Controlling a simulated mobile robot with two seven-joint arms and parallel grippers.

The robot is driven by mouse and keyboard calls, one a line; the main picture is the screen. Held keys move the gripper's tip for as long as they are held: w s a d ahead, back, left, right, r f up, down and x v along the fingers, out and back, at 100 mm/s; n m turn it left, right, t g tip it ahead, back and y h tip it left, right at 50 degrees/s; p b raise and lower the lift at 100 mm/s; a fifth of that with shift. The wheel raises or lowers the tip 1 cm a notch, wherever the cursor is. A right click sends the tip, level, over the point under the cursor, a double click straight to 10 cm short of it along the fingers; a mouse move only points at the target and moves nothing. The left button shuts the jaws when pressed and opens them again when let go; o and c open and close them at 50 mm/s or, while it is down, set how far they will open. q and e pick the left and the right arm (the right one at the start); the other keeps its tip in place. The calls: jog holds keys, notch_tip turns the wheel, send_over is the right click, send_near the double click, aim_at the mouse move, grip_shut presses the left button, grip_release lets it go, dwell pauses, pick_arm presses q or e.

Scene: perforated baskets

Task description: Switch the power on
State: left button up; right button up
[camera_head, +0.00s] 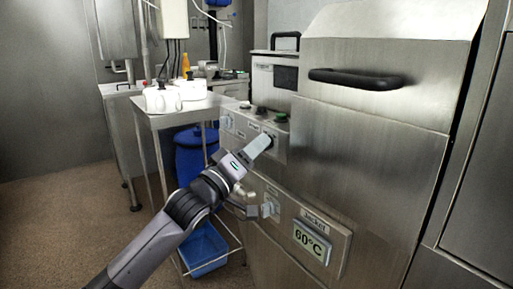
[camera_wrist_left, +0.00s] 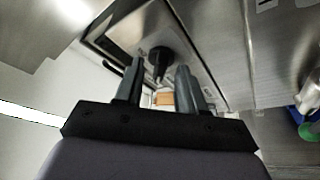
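A steel machine (camera_head: 365,155) stands at the right in the head view, with a control panel (camera_head: 239,125) on its left face. The panel carries rotary switches and small labels too small to read. My left gripper (camera_head: 260,145) is at the upper panel, its fingers covering part of it. In the left wrist view a black rotary knob (camera_wrist_left: 159,57) shows just beyond and between the fingertips of my left gripper (camera_wrist_left: 157,77). The fingers are apart, and I cannot tell whether they touch the knob. Which switch is power is not readable. My right gripper is out of view.
A lower panel has another knob (camera_head: 271,206) and a "Jacket" display (camera_head: 311,242) reading 60°C. A steel table (camera_head: 170,112) with white jugs stands at the left. A blue barrel (camera_head: 190,155) and blue crate (camera_head: 203,250) are below. Floor at left is clear.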

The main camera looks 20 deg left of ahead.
pick_arm(q)
jog(key=shift+w+d+r, duration=0.15)
jog(key=shift+w, duration=0.2)
grip_shut()
